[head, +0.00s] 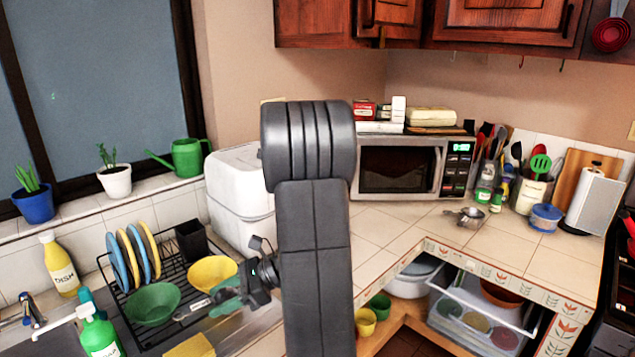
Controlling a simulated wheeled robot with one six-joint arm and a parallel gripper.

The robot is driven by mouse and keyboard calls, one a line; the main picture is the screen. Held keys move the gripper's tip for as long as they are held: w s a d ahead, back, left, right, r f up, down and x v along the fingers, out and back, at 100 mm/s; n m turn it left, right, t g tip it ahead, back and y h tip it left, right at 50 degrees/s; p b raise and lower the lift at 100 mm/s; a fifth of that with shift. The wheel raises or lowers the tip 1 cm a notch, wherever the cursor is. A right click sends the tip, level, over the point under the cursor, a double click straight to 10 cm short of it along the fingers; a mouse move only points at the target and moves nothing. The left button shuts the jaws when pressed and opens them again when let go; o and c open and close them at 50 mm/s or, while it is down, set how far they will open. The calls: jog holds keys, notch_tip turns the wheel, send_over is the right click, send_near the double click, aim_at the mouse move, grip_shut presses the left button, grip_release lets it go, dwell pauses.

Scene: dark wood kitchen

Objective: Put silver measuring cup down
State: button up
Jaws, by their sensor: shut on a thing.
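My gripper (229,296) is at the lower left of the head view, in front of the dish rack and beside the yellow bowl. It is shut on a small silver thing (192,310), which looks like the silver measuring cup. The thing sticks out to the left of the fingers, near the green bowl. Its full shape is too small to make out, and I cannot tell whether it touches anything below. Another silver cup or scoop (467,216) lies on the tiled counter in front of the microwave.
The black dish rack (172,275) holds several plates, a green bowl (153,304) and a yellow bowl (212,273). A yellow sponge (190,347) and green bottle (98,335) are near the sink. The tiled counter (390,226) before the microwave (402,167) has free room.

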jog(key=w+d+m+t, duration=0.4)
jog(key=w+m+t, duration=0.1)
jog(key=w, duration=0.2)
jog(key=w+d+m+t, duration=0.4)
jog(key=w+t, duration=0.1)
jog(key=w, duration=0.2)
jog(key=w+d+f+m+t+h, duration=0.1)
jog(key=w+d+m+t+h, duration=0.1)
jog(key=d, duration=0.3)
jog(key=w+d+f+m+t+h, duration=0.1)
jog(key=w+d+m+t+h, duration=0.1)
jog(key=d+m+h, duration=0.2)
jog(key=w+d+f+m+t+h, duration=0.2)
jog(key=d+m+t, duration=0.1)
jog(key=d, duration=0.5)
jog(key=shift+w+f+h, duration=0.1)
jog(key=shift+w+h, duration=0.2)
jog(key=shift+h, duration=0.1)
